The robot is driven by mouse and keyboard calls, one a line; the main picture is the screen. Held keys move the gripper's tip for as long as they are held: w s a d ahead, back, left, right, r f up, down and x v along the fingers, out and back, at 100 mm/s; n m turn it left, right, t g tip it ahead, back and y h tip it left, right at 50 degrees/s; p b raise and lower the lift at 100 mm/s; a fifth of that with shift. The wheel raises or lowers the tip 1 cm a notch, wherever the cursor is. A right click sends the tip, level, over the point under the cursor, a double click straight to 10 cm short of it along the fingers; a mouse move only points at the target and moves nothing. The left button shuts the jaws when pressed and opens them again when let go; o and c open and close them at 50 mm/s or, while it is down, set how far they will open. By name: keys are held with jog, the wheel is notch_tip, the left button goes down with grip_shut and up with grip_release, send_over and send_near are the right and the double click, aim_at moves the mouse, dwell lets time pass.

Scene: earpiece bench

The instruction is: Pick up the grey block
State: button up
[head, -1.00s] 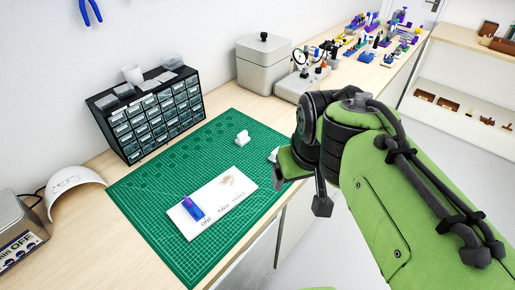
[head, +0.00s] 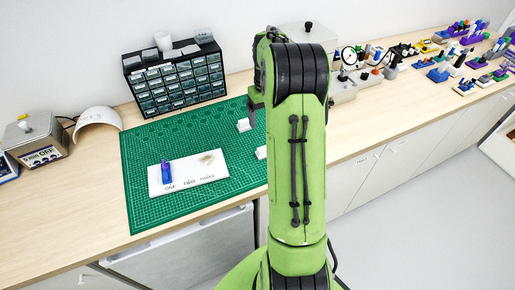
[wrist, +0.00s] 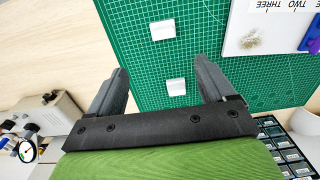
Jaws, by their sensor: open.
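Two small pale whitish-grey blocks lie apart on the green cutting mat (head: 140,205). The farther block (head: 243,125) also shows in the wrist view (wrist: 176,86), in the gap between my fingers. The nearer block (head: 261,152) is partly hidden by my arm in the head view and shows whole in the wrist view (wrist: 162,30), beyond my fingertips. Their colours are too alike to tell which is the grey one. My gripper (wrist: 161,66) is open and empty above the mat; my arm mostly hides it in the head view.
A white board (head: 213,175) marked ONE, TWO, THREE lies on the mat, with a blue-purple piece (head: 166,172) near ONE and a brownish patch near THREE. A drawer cabinet (head: 175,82) stands behind. Gauges (head: 350,56) and a grey box stand to the right.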

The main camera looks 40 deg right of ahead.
aim_at(264, 147)
jog(key=f, duration=1)
jog(key=f+b, duration=0.1)
jog(key=f, duration=0.4)
jog(key=shift+a+f, duration=0.35)
jog(key=shift+f, duration=0.05)
jog(key=shift+r, duration=0.1)
jog(key=c, duration=1.1)
notch_tip(264, 147, up, 10)
